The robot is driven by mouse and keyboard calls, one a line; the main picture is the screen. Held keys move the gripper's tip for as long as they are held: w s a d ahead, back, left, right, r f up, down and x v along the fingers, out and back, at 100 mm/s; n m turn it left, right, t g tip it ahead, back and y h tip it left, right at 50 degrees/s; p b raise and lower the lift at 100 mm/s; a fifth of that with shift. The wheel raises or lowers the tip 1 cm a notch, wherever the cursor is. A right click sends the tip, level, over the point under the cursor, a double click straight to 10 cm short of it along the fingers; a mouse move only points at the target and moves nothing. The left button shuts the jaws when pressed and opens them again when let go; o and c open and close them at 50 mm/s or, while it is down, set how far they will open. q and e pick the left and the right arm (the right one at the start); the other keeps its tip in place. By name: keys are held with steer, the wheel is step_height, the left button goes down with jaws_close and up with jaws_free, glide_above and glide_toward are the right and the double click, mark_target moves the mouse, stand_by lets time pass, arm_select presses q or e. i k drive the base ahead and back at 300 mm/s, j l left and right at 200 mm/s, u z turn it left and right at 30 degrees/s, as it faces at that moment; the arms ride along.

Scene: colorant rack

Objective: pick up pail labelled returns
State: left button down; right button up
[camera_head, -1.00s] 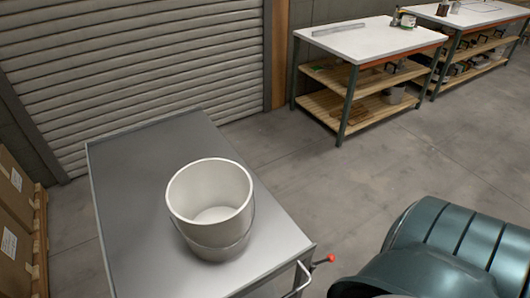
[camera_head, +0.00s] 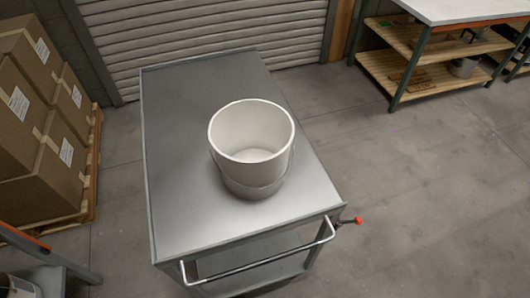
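A white pail (camera_head: 251,150) stands upright on the grey metal top of a cart (camera_head: 190,215), right of its middle. The pail is open at the top and looks empty, with a thin wire handle hanging down around its lower side. No label can be read on the side that shows. Neither of my grippers is in view.
The cart has a push handle (camera_head: 262,262) at its near end and a red knob (camera_head: 352,220) at its near right corner. Stacked cardboard boxes (camera_head: 38,125) stand on a pallet at the left. A shelved workbench (camera_head: 440,55) is at the upper right. The floor right of the cart is clear.

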mark_target(251, 140)
steer(key=k+l, duration=0.1)
steer(key=l, duration=1.35)
